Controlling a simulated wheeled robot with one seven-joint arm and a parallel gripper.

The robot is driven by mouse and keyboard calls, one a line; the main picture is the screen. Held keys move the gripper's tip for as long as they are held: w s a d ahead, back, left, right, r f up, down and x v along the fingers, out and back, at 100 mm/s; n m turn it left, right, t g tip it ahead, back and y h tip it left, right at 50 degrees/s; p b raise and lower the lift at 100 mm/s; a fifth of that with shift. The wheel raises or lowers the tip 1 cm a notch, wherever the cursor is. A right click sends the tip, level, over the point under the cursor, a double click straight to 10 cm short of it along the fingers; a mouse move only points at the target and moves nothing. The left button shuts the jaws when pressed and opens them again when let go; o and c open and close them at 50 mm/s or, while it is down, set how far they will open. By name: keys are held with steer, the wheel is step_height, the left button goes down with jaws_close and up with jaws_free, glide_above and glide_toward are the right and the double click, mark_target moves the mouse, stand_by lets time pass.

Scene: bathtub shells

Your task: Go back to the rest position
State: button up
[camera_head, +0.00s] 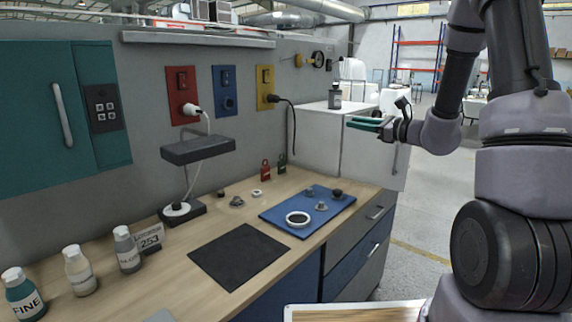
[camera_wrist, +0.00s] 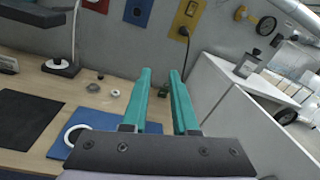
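My gripper (camera_head: 366,123) is at the upper right in the head view, raised well above the worktop and pointing left. In the wrist view its two teal fingers (camera_wrist: 164,100) stand apart with a clear gap and nothing between them. The gripper touches nothing. My arm is folded at the right of the head view.
A wooden worktop (camera_head: 180,259) holds a blue mat (camera_head: 275,214) with a white ring (camera_head: 298,219), a black mat (camera_head: 239,256) and several bottles. A white cabinet (camera_head: 316,137) carrying a dark bottle (camera_head: 335,96) stands behind the gripper. Open floor (camera_head: 425,215) lies at right.

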steer(key=s+a+r+n+g+h, duration=0.1)
steer(key=s+a+r+n+g, duration=0.1)
steer(key=s+a+n+g, duration=0.3)
steer(key=s+r+n+g, duration=0.1)
steer(key=s+r+n, duration=0.15)
steer(key=s, duration=0.55)
steer(key=s+a+r+n+g+h, duration=0.1)
steer(key=s+a+n+g, duration=0.2)
steer(key=s+n, duration=0.25)
steer(key=s+d+r+n+t+h, duration=0.3)
steer(key=s+d+n+h, duration=0.3)
steer(key=s+d+h, duration=0.2)
steer(key=s+d, duration=0.2)
steer(key=shift+d+r+n+t+h, duration=0.3)
steer(key=shift+r+n, duration=0.1)
steer(key=shift+s+a, duration=0.1)
